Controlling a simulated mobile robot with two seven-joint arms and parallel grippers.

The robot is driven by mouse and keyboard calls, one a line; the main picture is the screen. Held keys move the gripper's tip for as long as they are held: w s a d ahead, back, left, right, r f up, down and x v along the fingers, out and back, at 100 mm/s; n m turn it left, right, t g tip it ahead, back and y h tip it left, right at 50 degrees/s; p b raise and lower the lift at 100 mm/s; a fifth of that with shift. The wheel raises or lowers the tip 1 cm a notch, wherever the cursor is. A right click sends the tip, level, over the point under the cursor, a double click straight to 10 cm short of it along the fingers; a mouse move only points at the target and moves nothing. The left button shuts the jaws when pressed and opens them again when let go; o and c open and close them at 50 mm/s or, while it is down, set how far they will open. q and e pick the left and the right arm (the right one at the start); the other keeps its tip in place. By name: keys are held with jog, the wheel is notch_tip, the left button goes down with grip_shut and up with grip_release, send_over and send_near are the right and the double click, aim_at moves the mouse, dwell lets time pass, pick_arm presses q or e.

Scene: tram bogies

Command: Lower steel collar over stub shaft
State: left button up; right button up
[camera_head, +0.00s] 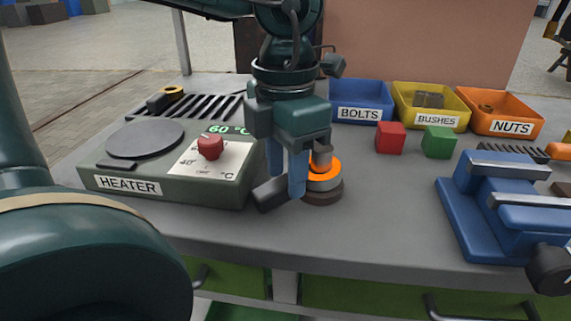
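A short grey stub shaft (322,156) stands upright on the bench. A ring with an orange top (322,170) and grey side sits around it, above a dark round base (322,195). I take this ring for the steel collar; how far down it sits is unclear. My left gripper (286,184) points down just left of the ring. Its two blue fingers are apart with nothing visible held between them. They partly hide a dark grey block (268,196) lying beside the base. My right gripper is not in view.
The heater (228,185) with a red knob (210,147) stands left. Blue (375,92), yellow (402,88) and orange (525,130) bins stand behind. Red (390,137) and green (438,142) cubes and a blue vise (500,215) are right. The front middle is clear.

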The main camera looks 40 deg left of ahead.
aim_at(286, 179)
pick_arm(q)
jog(key=shift+o, duration=1)
notch_tip(286, 179, up, 13)
jog(key=p, duration=0.3)
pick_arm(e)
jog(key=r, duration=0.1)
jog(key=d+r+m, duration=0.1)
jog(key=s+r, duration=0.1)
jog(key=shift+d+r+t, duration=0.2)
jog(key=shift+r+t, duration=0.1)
